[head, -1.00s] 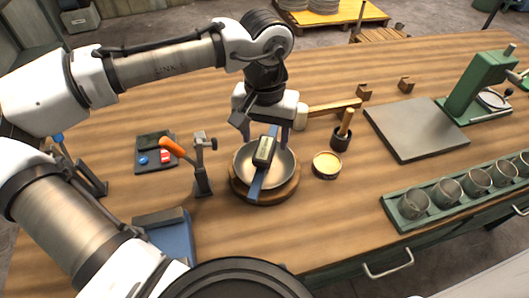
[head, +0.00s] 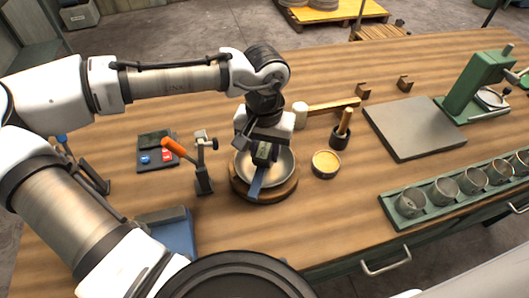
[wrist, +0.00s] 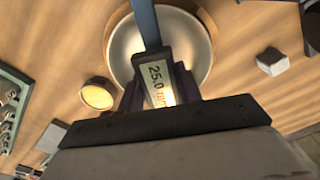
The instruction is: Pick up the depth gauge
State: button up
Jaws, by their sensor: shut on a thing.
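The depth gauge (head: 256,181) has a blue bar and a dark body with a display. It lies across the metal bowl (head: 286,168), which sits on a round wooden base (head: 287,192). My gripper (head: 265,154) is over the bowl, its fingers on both sides of the gauge's body. In the wrist view the gauge's display (wrist: 155,83) reads 25.0 between my fingers (wrist: 158,92), and the blue bar reaches over the bowl's rim. My gripper is shut on the gauge. Whether the bar still touches the rim, I cannot tell.
A small round tin (head: 326,163) and a dark cup with a wooden-handled tool (head: 341,135) stand to the right. A grey plate (head: 414,128) and a green rack of cups (head: 465,190) lie farther right.

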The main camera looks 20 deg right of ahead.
jog(key=c, duration=0.4)
grip_shut()
jog(key=shift+r, duration=0.15)
